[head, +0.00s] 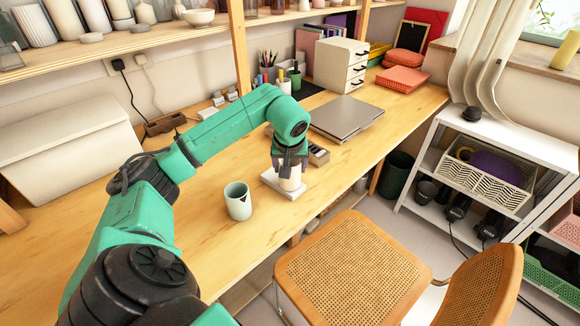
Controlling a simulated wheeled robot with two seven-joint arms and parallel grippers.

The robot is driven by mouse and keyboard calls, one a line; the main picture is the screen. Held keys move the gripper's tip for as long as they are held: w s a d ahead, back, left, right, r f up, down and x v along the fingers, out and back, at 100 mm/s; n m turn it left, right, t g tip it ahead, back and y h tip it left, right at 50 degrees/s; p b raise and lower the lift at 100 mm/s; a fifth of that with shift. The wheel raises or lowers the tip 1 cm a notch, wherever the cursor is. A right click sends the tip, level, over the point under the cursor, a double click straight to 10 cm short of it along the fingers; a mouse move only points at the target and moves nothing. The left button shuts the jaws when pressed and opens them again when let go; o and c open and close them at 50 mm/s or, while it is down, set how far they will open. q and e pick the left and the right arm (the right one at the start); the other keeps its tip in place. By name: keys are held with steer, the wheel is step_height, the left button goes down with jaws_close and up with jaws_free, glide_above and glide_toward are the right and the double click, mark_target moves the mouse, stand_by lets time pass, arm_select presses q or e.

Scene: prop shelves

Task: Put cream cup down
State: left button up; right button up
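The cream cup (290,181) is at the front edge of the wooden desk, below my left gripper (289,163). The dark fingers of that gripper point down and close around the upper part of the cup, hiding its rim. The cup is upright, over a white square pad (270,178); I cannot tell whether its base touches the pad. My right gripper is not in view.
A grey closed laptop (346,117) lies behind and right of the cream cup, with a small box (318,154) nearer. A cane-seat chair (352,268) stands in front of the desk. The desktop (205,235) around the mint cup is clear.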

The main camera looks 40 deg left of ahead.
arm_select(q)
steer(key=o, duration=1.4)
steer(key=shift+f, duration=0.1)
steer(key=shift+o, duration=0.2)
steer(key=shift+r, duration=0.2)
steer(key=v, duration=1.2)
steer(key=shift+p, duration=0.35)
